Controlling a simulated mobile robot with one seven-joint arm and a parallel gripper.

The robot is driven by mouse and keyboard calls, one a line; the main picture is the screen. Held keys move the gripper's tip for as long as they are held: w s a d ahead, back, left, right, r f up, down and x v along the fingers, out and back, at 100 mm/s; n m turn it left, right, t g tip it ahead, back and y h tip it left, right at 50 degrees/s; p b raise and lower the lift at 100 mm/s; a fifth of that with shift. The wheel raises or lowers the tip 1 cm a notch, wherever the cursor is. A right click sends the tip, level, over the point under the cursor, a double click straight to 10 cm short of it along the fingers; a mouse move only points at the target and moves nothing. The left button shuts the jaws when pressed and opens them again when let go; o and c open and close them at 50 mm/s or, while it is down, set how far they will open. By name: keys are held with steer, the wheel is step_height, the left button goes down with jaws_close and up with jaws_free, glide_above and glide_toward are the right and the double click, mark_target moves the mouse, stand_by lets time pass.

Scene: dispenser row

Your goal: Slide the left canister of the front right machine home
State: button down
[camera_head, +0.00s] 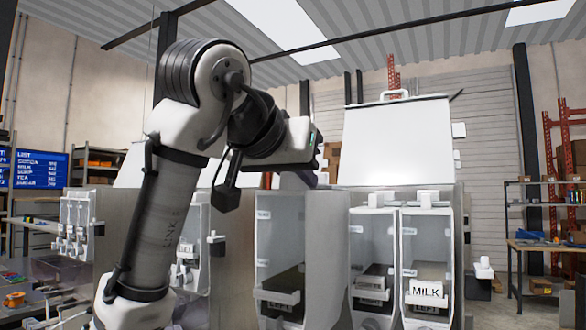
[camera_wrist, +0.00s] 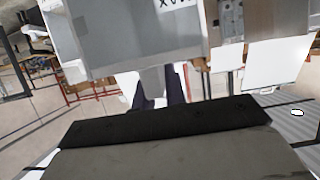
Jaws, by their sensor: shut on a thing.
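The front right machine (camera_head: 331,250) has a row of tall clear-fronted canisters. The left canister (camera_head: 282,235) looks larger and further forward than its neighbours, and a grey side wall shows to its right. The middle canister (camera_head: 374,243) and the right canister (camera_head: 425,245), marked MILK, stand side by side with white tabs on top. In the wrist view my gripper (camera_wrist: 159,92) has its dark fingers closed on a white tab at the edge of a grey canister body (camera_wrist: 125,45) with a partly cropped label. In the head view my wrist hides the grip.
A white lid panel (camera_head: 397,145) stands up behind the canisters. A shelf and work table (camera_head: 550,247) stand at the far right, beyond open floor.

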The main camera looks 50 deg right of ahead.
mark_target(322, 180)
steer(key=shift+d, duration=0.2)
steer(key=shift+w+d+p, duration=0.2)
steer(key=shift+d+p, duration=0.1)
steer(key=shift+d, duration=0.3)
steer(key=shift+w+d+p, duration=0.2)
steer(key=shift+d+p, duration=0.1)
steer(key=shift+d, duration=0.3)
steer(key=shift+w+d+f, duration=0.1)
steer(key=shift+w+d, duration=0.15)
steer(key=shift+d, duration=0.65)
steer(key=shift+w+d, duration=0.25)
steer(key=shift+d, duration=0.6)
steer(key=shift+w+d+f, duration=0.1)
steer(key=shift+w+d, duration=0.15)
steer(key=shift+d, duration=0.65)
steer(key=shift+w+d+f, duration=0.2)
steer(key=shift+d+f, duration=0.55)
steer(key=shift+f, duration=0.05)
